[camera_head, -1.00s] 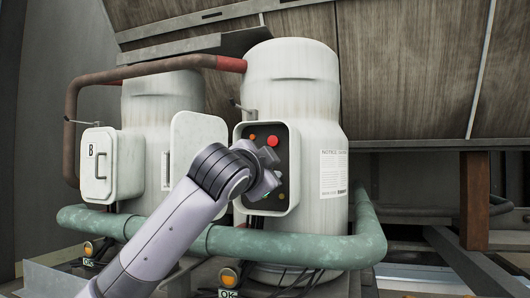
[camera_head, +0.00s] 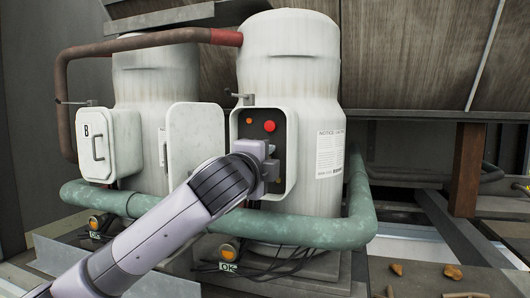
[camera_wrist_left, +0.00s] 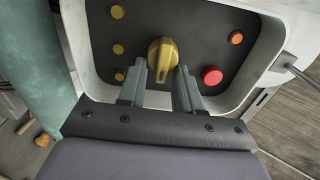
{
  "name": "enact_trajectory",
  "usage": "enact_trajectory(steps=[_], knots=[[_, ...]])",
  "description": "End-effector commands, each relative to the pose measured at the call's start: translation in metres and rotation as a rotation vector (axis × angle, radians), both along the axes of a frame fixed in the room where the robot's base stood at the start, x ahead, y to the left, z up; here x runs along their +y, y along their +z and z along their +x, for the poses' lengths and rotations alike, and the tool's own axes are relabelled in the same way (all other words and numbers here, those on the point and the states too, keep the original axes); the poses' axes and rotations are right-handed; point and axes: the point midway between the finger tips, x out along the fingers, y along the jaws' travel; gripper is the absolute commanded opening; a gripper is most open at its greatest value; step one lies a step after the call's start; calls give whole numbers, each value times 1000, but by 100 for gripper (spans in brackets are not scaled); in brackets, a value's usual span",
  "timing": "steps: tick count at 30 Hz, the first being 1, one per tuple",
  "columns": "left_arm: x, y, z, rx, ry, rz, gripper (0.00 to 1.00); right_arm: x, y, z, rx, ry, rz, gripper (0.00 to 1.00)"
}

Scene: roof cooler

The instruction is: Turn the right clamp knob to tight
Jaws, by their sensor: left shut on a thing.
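A yellow knob (camera_wrist_left: 163,54) stands on a dark control panel (camera_wrist_left: 195,38) in the left wrist view. My left gripper (camera_wrist_left: 161,76) is shut on this knob, one finger on each side of it. In the head view my left gripper (camera_head: 268,165) reaches into the open white box (camera_head: 291,186) on the right tank (camera_head: 318,85) and hides the knob there. The knob's pointing mark and any tight label are not readable. My right gripper is in neither view.
A red button (camera_head: 269,126) and an orange lamp (camera_head: 249,121) sit above the gripper on the panel. The box door (camera_head: 194,140) stands open to the left. A green pipe (camera_head: 330,233) runs below. A closed box marked B (camera_head: 100,150) is on the left tank.

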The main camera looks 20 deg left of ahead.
Motion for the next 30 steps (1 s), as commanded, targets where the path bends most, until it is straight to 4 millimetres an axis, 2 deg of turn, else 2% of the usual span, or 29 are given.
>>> enact_trajectory(steps=[14, 15, 17, 18, 26, 30], knots=[[1, -1, 0, 0, 4, 20, 4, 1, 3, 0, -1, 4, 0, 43], [1, -1, 0, 0, 4, 20, 37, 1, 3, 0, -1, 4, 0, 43], [1, -1, 0, 0, 4, 19, 57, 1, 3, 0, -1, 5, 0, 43], [1, -1, 0, 0, 4, 19, 59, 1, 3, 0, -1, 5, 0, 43], [1, 0, 0, -1, 3, 18, 59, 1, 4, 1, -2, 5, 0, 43], [1, -1, -7, -1, 2, 17, 59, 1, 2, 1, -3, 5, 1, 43]])
